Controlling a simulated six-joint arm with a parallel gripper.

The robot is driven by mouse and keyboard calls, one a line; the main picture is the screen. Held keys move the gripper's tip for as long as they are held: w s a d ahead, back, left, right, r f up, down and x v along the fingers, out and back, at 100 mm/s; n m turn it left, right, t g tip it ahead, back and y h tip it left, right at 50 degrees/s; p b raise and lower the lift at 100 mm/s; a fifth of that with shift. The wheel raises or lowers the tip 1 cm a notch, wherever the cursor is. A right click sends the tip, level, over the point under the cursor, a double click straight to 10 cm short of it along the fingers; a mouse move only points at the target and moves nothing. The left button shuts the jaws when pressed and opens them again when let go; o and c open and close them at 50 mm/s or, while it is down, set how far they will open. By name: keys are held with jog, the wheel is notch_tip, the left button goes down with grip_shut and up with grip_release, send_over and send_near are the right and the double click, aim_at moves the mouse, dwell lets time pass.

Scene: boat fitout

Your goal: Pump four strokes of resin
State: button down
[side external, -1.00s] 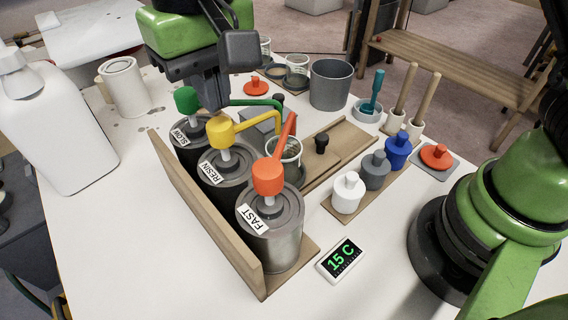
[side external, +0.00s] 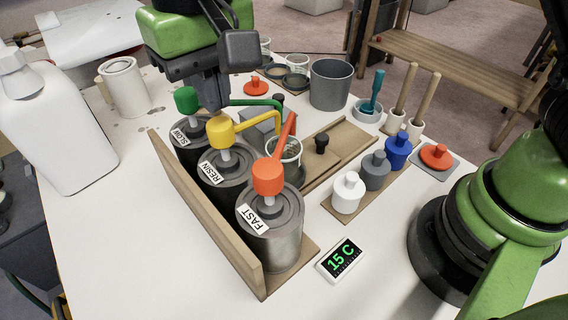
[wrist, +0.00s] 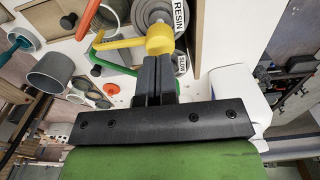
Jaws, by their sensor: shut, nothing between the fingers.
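The resin pump has a yellow head (side external: 221,131) on a dark can labelled RESIN (side external: 225,172). A short pale stem shows below the head. Its yellow spout runs right and bends down over a clear cup (side external: 287,152). My gripper (side external: 217,108) is shut and empty, pointing down just above the yellow head. In the wrist view my closed fingers (wrist: 157,62) end right at the yellow head (wrist: 159,38); I cannot tell whether they touch it. The cup's contents are unclear.
A green-headed SLOW pump (side external: 187,100) and an orange-headed FAST pump (side external: 268,176) flank it. A wooden rail (side external: 205,215) runs along the cans. A display (side external: 341,260) reads 15 C. Small bottles (side external: 348,192) and a grey bucket (side external: 331,84) stand to the right.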

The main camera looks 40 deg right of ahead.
aim_at(219, 123)
jog(key=shift+f, duration=0.1)
jog(key=shift+f, duration=2.3)
jog(key=shift+r, duration=2.4)
jog(key=shift+f, duration=0.15)
jog(key=shift+f, duration=2.25)
jog(key=shift+r, duration=2.4)
jog(key=shift+f, duration=0.1)
